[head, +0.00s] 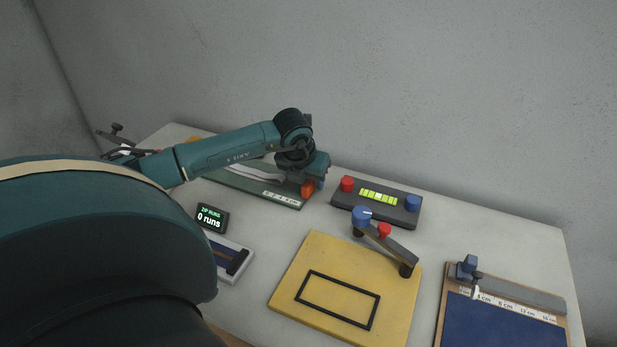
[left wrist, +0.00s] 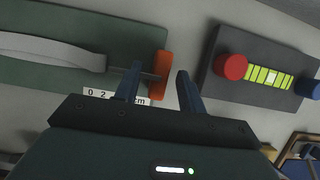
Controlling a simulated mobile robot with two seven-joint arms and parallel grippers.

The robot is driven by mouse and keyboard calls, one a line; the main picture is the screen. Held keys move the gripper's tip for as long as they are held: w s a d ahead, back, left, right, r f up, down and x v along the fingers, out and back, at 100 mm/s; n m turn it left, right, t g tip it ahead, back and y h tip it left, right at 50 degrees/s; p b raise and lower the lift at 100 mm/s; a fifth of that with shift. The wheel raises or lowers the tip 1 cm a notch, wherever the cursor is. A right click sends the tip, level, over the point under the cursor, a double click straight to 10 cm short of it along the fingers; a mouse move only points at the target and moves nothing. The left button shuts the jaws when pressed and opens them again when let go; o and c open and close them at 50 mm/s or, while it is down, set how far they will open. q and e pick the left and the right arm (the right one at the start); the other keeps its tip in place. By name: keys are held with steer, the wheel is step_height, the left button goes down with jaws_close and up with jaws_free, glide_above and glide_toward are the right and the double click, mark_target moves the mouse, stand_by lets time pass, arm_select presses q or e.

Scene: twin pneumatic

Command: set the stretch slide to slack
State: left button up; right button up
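The stretch slide is a dark green board (head: 232,181) at the back of the table, with a pale band (head: 240,170) and a small cm scale (head: 279,197). Its orange handle (head: 307,189) is at the board's right end; it also shows in the left wrist view (left wrist: 161,76), joined by a thin rod to the band's clip. My left gripper (head: 314,183) is over that end. In the left wrist view my left gripper (left wrist: 159,78) is open, one finger on each side of the orange handle. Contact cannot be told. My right gripper is not in view.
A dark box with a red knob (head: 347,184), a lit yellow-green bar and a blue knob (head: 413,203) stands just right. In front are a yellow board (head: 290,277) with a lever, a "0 runs" display (head: 211,218), and a blue clipboard-like board (head: 500,325).

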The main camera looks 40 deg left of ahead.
arm_select(q)
jaws_close()
stand_by(0.3)
steer(key=shift+a, duration=0.1)
